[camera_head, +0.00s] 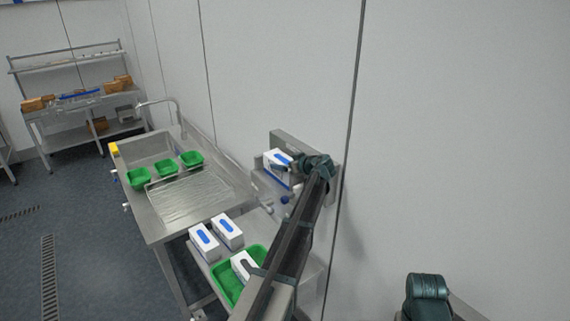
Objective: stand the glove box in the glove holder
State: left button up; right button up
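A white glove box with a blue top patch (271,157) is at the grey metal glove holder (285,137) on the wall, in the middle of the head view. It looks slightly tilted. I cannot tell whether its base rests in the holder. My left gripper (286,167) reaches in from the box's right side, with a dark finger across its face, and appears shut on it. The far finger is hidden. My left arm covers part of the holder's right side. My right gripper is out of view; only a dark link of my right arm shows at the lower right.
More white and blue boxes (204,243) stand on a low steel table, one in a green crate (228,284) partly behind my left arm. A steel sink table (160,230) with several green trays (191,159) stands to the left. The wall right of the holder is bare.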

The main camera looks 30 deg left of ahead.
pick_arm(q)
jog(key=shift+r, duration=0.1)
jog(key=shift+d+r+p, duration=0.15)
jog(key=shift+r+p, duration=0.05)
jog(key=shift+p, duration=0.15)
jog(key=p+v, duration=0.4)
jog(key=v, duration=0.7)
jog(key=shift+s+d, duration=0.2)
jog(key=shift+d, duration=0.05)
jog(key=s+d+f+m+g+h, duration=0.1)
jog(key=s+d+f+m+h, duration=0.2)
jog(key=s+d, duration=0.8)
jog(key=s+d+f+m+g+h, duration=0.2)
jog(key=s+d+f+m+h, duration=0.2)
jog(key=s+d, duration=0.7)
jog(key=s+d+f+m+g+h, duration=0.2)
jog(key=s+d+f+m+h, duration=0.2)
jog(key=s+d+m, duration=0.6)
notch_tip(320, 180, down, 2)
jog(key=shift+s+d+f, duration=0.2)
jog(key=shift+s+d, duration=0.6)
jog(key=shift+s, duration=0.3)
